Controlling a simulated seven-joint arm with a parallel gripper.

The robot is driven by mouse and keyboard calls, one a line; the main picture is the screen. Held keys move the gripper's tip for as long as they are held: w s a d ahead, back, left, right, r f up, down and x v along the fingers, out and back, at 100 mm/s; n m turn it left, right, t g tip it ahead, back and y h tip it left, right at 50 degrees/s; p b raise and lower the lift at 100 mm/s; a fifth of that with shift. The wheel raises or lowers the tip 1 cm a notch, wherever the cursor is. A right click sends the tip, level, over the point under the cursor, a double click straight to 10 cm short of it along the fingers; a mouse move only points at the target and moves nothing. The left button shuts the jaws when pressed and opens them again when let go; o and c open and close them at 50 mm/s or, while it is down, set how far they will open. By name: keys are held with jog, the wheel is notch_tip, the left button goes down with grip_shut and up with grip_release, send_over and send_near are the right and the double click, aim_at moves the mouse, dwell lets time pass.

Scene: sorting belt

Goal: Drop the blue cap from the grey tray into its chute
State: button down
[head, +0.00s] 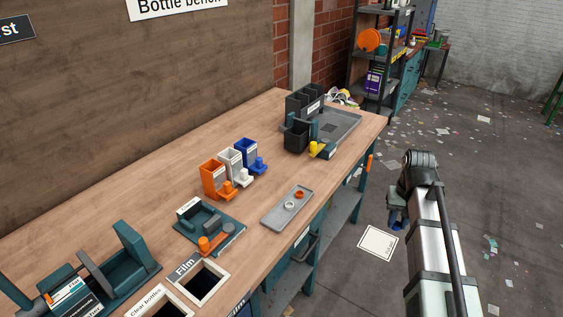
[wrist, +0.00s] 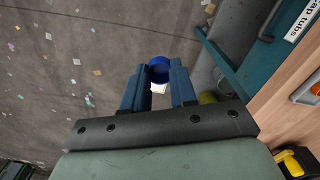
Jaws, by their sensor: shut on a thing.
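The blue cap (wrist: 159,69) shows in the wrist view between the tips of my gripper (wrist: 160,78), which is shut on it. In the head view my gripper (head: 396,218) is beyond the bench's right edge, over the floor; I cannot make out the cap there. The grey tray (head: 275,221) lies near the bench's front edge and holds a white cap (head: 289,206) and an orange cap (head: 299,195). The blue chute (head: 249,150) stands behind the tray, at the right end of a row with a white chute (head: 230,161) and an orange chute (head: 212,180).
A teal fixture (head: 212,226) is left of the tray, with the Film opening (head: 203,284) nearer. A black bin (head: 297,136) and grey rack tray (head: 345,125) stand at the far end. The bench edge shows at right in the wrist view.

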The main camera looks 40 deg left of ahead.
jog(key=s+a+r+n, duration=0.1)
jog(key=a+r+n, duration=0.15)
jog(key=a, duration=1.25)
jog(key=s+a+r+n, duration=0.15)
jog(key=a+r, duration=0.25)
jog(key=a, duration=1.1)
jog(key=s+a+r+n, duration=0.1)
jog(key=a+r, duration=0.2)
jog(key=a, duration=1.2)
jog(key=w+a+r+m, duration=0.2)
jog(key=a+m, duration=0.2)
jog(key=a, duration=0.1)
jog(key=w+a+r+m, duration=0.1)
jog(key=w+a+m, duration=0.2)
jog(key=a+m, duration=0.2)
jog(key=shift+w+a+r, duration=0.25)
jog(key=shift+a+r, duration=0.15)
jog(key=shift+a, duration=0.4)
jog(key=shift+f, duration=2.95)
jog(key=c, duration=0.8)
grip_release()
jog(key=shift+r, duration=0.1)
